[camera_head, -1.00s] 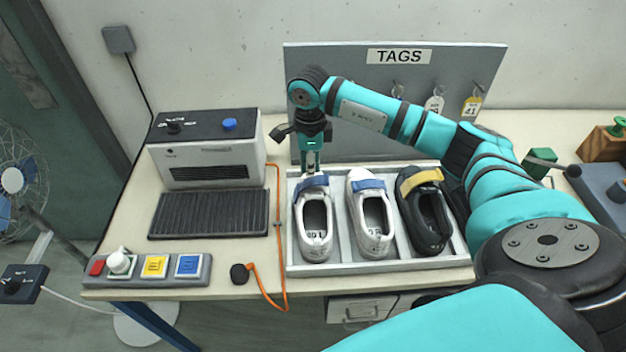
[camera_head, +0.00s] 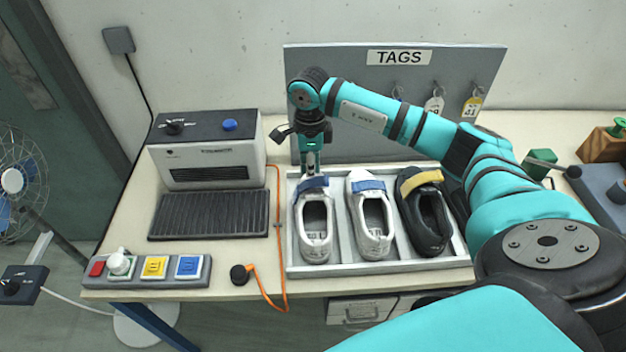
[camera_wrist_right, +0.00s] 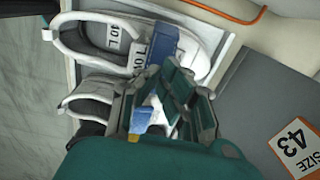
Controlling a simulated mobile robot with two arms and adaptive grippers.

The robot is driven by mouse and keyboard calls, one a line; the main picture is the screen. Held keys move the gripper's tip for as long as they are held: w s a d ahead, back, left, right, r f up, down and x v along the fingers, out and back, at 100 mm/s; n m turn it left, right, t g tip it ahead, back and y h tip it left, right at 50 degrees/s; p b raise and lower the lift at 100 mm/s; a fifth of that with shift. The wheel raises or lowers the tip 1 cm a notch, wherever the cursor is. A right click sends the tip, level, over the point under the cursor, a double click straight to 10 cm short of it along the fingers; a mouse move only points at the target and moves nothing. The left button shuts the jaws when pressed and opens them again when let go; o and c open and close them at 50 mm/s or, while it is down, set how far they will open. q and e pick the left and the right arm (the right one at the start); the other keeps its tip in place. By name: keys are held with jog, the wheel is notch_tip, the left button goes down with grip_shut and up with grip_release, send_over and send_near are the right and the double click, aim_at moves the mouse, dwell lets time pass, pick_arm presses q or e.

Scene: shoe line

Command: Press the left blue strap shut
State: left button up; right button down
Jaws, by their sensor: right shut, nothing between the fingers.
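The left white shoe (camera_head: 314,247) lies in the tray, and its blue strap (camera_head: 316,188) crosses its far end. The strap looks slightly tilted; I cannot tell whether it lies fully flat. My right gripper (camera_head: 311,173) points down right at this strap, shut and empty, seemingly touching or just above it. In the right wrist view the fingers (camera_wrist_right: 176,72) are close to the blue strap (camera_wrist_right: 166,38) and hide part of the shoe (camera_wrist_right: 115,18). My left gripper is out of view.
The tray (camera_head: 345,268) also holds a middle white shoe (camera_head: 374,247) with a blue strap (camera_head: 369,185) and a black shoe (camera_head: 430,235) with a yellow strap (camera_head: 418,181). The tag board (camera_head: 340,70) stands behind. A heater-like box (camera_head: 210,162) and an orange cable (camera_head: 278,220) are left.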

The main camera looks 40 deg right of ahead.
aim_at(310, 182)
jog(key=shift+f, duration=0.2)
jog(key=shift+f+b, duration=1.7)
jog(key=shift+f, duration=0.15)
jog(key=shift+r, duration=0.2)
notch_tip(310, 182, up, 9)
jog(key=p, duration=0.5)
